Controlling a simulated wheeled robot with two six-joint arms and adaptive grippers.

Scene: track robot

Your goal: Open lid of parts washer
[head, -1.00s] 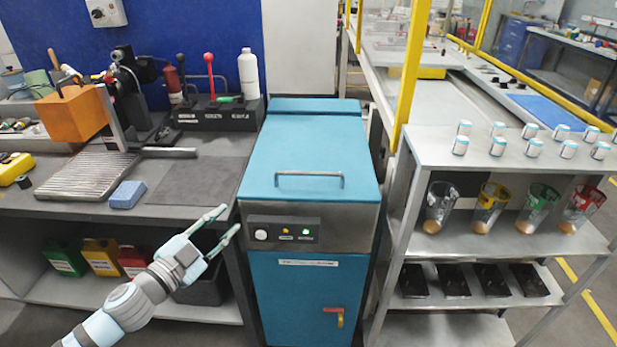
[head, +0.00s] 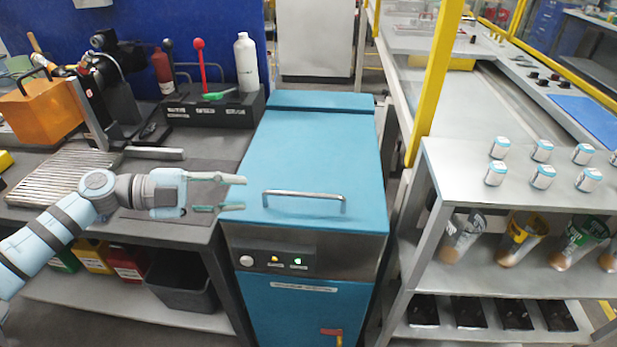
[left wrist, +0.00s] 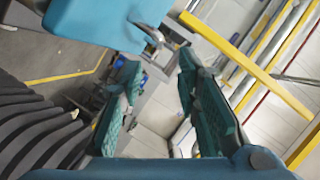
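The parts washer is a blue cabinet with a closed blue lid (head: 315,155). A metal bar handle (head: 304,194) sits near the lid's front edge. Its front panel (head: 290,259) carries a white button, a yellow light and a green light. My left gripper (head: 236,193) is open and empty, pointing right, at the lid's left edge and a little left of the handle. In the left wrist view its two green finger pads (left wrist: 160,105) stand apart with nothing between them. A blue surface (left wrist: 105,18) shows at that view's top left. My right gripper is not in view.
The workbench (head: 190,228) at left holds a ribbed metal plate (head: 65,172), an orange box (head: 42,108) and a white bottle (head: 246,62). A metal shelf (head: 465,222) with several small jars and cups stands close on the washer's right. A yellow post (head: 433,85) rises behind.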

